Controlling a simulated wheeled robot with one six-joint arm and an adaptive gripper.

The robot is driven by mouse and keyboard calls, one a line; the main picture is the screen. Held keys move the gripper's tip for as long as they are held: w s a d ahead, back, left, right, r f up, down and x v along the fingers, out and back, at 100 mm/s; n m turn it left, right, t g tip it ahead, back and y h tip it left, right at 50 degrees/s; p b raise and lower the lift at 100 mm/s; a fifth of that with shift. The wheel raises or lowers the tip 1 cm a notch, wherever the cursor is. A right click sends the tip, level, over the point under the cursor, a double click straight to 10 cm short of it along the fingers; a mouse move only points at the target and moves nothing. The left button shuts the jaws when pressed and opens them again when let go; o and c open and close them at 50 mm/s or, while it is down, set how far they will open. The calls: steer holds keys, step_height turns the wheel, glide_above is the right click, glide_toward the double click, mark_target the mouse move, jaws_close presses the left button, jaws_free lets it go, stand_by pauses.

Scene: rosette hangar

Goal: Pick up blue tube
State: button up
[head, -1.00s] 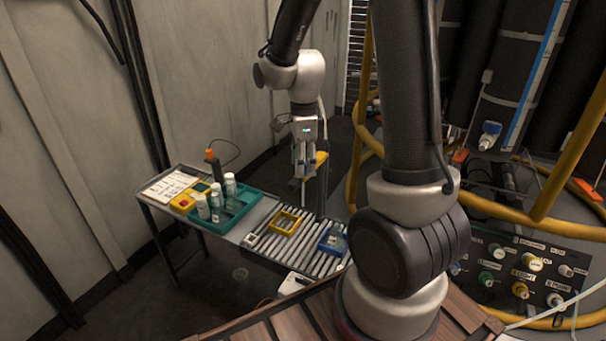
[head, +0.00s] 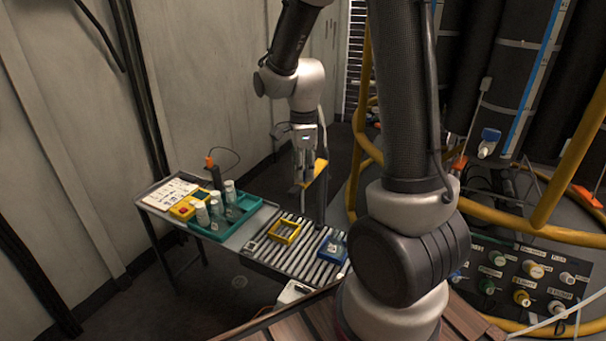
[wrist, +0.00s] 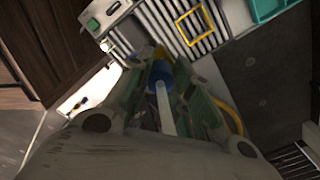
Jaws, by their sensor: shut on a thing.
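The blue tube, with a blue cap and a pale, slim body (wrist: 166,108), is between my gripper's fingers in the wrist view; the blue end shows at the fingertips. My gripper (wrist: 160,82) is shut on it. In the head view my gripper (head: 304,165) hangs in the air, beyond and above the roller table. The tube is too small there to make out clearly.
The roller table (head: 300,262) carries a yellow tray (head: 275,238) and a blue bin (head: 322,248). A teal tray (head: 252,207) with several bottles is at its left. Yellow rails (head: 545,205) and a valve panel (head: 515,262) stand at the right.

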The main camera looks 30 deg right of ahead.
step_height(320, 180, up, 30)
steer(key=shift+r, duration=0.15)
stand_by(2.1)
steer(key=s+d+f, duration=0.1)
steer(key=d+f, duration=0.2)
steer(key=f, duration=0.8)
steer(key=s+d+f, duration=0.2)
steer(key=f, duration=1)
steer(key=s+d+f, duration=0.2)
steer(key=d+f, duration=0.1)
steer(key=f, duration=0.8)
steer(key=shift+s+d+f, duration=0.2)
steer(key=shift+d+f, duration=0.1)
steer(key=shift+d, duration=0.05)
steer(key=shift+f, duration=0.5)
